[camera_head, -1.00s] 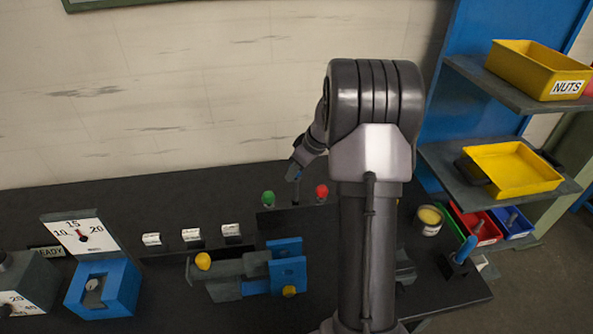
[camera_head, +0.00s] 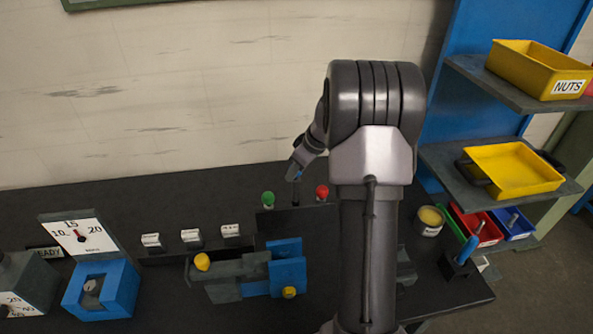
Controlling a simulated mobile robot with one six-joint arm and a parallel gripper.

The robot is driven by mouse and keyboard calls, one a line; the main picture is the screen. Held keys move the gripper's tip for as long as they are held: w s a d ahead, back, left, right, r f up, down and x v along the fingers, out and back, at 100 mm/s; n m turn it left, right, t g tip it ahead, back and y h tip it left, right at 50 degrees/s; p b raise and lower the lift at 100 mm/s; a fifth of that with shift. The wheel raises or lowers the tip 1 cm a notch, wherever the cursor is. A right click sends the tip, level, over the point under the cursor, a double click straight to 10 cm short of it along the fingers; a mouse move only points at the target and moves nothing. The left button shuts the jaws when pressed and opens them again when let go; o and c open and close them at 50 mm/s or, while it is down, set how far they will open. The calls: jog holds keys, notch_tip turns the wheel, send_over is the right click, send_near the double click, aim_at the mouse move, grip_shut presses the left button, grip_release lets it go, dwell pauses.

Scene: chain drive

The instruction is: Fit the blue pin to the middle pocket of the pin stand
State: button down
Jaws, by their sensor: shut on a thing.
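The pin stand (camera_head: 290,222) is a dark block at the back of the bench. A green-headed pin (camera_head: 268,198) stands at its left and a red-headed pin (camera_head: 321,191) at its right. My gripper (camera_head: 296,174) is between and slightly above these two heads, shut on the blue pin. Only a small bit of the blue head shows at the jaws. The pin's thin dark shank (camera_head: 295,192) points down, roughly upright, over the middle of the stand. The shank's lower end and the middle pocket blend into the dark stand, so I cannot tell how deep it sits.
A blue and grey vise (camera_head: 288,268) with yellow knobs stands in front of the stand. White-labelled blocks (camera_head: 190,236) and a dial gauge (camera_head: 80,238) are to the left. A tin (camera_head: 429,220) and small red and blue bins (camera_head: 484,228) are to the right. My arm hides part of the bench.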

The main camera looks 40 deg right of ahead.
aim_at(297, 194)
jog(key=shift+f+b, duration=5.1)
jog(key=shift+b, duration=0.15)
jog(key=c, duration=0.9)
grip_release()
jog(key=p+v, duration=0.5)
jog(key=v, duration=1.2)
jog(key=shift+s+r, duration=0.15)
jog(key=shift+r, duration=0.05)
